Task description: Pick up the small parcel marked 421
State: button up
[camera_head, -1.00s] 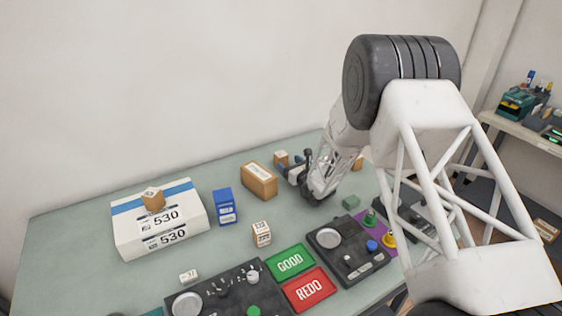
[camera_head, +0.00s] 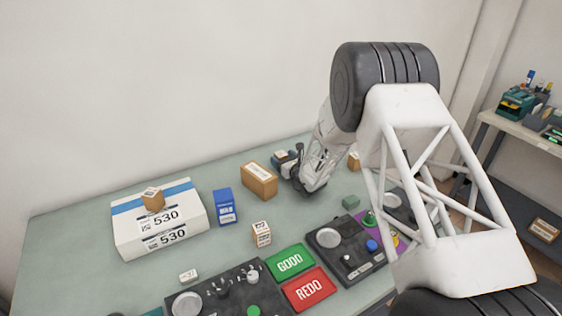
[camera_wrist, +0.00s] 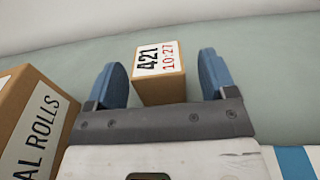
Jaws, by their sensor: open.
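The small parcel marked 421 (camera_wrist: 158,72) is a brown cardboard box with a white label reading 421 and 10:27 on top. In the wrist view it stands upright on the table between the two blue fingers of my gripper (camera_wrist: 162,76). The fingers are open, one to each side of it, and whether they touch it is unclear. In the head view my gripper (camera_head: 286,164) is at the back of the table, and it largely hides the parcel (camera_head: 279,154).
A larger brown box (camera_head: 259,180) stands close to the left of my gripper; it also shows in the wrist view (camera_wrist: 22,115). A blue box (camera_head: 224,207), a white 530 parcel (camera_head: 128,232) and control panels (camera_head: 328,258) share the green table. The wall is close behind.

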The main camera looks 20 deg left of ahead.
jog(key=shift+x, duration=0.9)
jog(key=shift+c, duration=0.4)
jog(key=c, duration=1)
